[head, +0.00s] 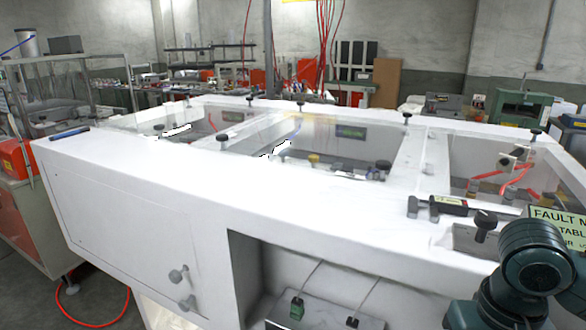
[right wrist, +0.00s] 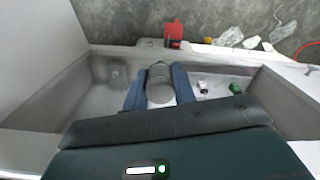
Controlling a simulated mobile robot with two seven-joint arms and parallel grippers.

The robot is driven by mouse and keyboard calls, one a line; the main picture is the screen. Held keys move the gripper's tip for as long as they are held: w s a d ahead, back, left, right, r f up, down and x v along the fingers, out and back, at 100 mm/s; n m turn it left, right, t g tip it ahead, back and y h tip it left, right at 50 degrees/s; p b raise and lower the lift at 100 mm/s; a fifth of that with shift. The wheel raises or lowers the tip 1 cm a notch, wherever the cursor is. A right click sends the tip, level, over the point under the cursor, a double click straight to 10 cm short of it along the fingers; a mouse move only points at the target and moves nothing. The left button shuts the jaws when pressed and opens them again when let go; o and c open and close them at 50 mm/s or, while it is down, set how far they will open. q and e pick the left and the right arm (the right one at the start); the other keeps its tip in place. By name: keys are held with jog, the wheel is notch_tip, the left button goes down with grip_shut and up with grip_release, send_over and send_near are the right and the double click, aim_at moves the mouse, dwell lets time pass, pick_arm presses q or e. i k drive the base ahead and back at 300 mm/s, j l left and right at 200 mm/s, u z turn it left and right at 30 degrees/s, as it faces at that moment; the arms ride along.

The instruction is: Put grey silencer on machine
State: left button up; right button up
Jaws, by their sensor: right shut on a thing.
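The grey silencer (right wrist: 160,88), a short rounded cylinder, sits between the two blue fingers of my right gripper (right wrist: 158,80) in the right wrist view. The gripper is shut on it. They are seen over a pale, walled recess; I cannot tell the silencer's height above its floor. The large white machine (head: 150,165) fills the middle of the head view, with clear-covered openings on top. My right arm shows at the lower right of the head view, but its gripper is hidden there. My left gripper is in neither view.
A digital caliper (head: 440,206) lies on the machine's right top edge, beside a yellow-green sign (head: 558,226). Black knobs stand along the top. In the wrist view, a grey block (right wrist: 118,73) and a green piece (right wrist: 236,88) flank the fingers.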

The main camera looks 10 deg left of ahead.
aim_at(156, 159)
jog(key=i+j, duration=0.1)
jog(key=j, duration=0.35)
jog(key=i+j, duration=0.15)
jog(key=j, duration=0.3)
jog(key=i+j, duration=0.1)
jog(key=j, duration=0.3)
jog(key=i+j, duration=0.15)
jog(key=j, duration=0.3)
jog(key=i+j, duration=0.1)
jog(key=j, duration=0.35)
jog(key=i+j, duration=0.1)
jog(key=j, duration=0.35)
